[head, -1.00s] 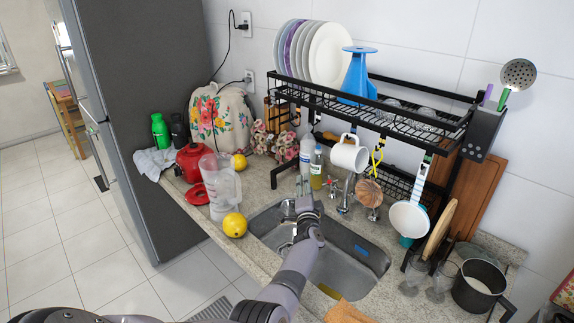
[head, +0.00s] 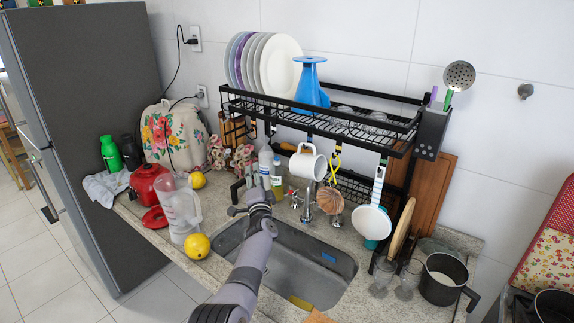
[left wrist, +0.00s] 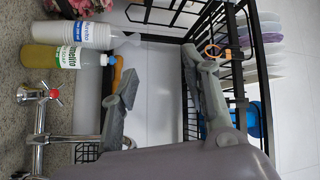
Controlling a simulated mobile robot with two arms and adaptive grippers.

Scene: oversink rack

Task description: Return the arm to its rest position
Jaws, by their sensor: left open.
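My left gripper (head: 245,184) reaches over the left end of the sink (head: 324,262), just in front of the bottles at the back in the head view. Its fingers are apart with nothing between them. In the left wrist view the two grey fingers (left wrist: 160,66) show spread, with pale wall and black rack bars behind. The yellow-green soap bottle (head: 277,178) stands behind and to the right of the gripper; it also shows at the upper left of the wrist view (left wrist: 68,57). My right gripper is not in view.
The black rack (head: 318,124) above the sink holds plates (head: 284,62) and a blue item (head: 310,85). A white mug (head: 306,163) and a white pan (head: 371,222) hang below it. The pitcher (head: 181,211) and a yellow fruit (head: 197,245) stand left of the sink. The tap (head: 307,203) is close right.

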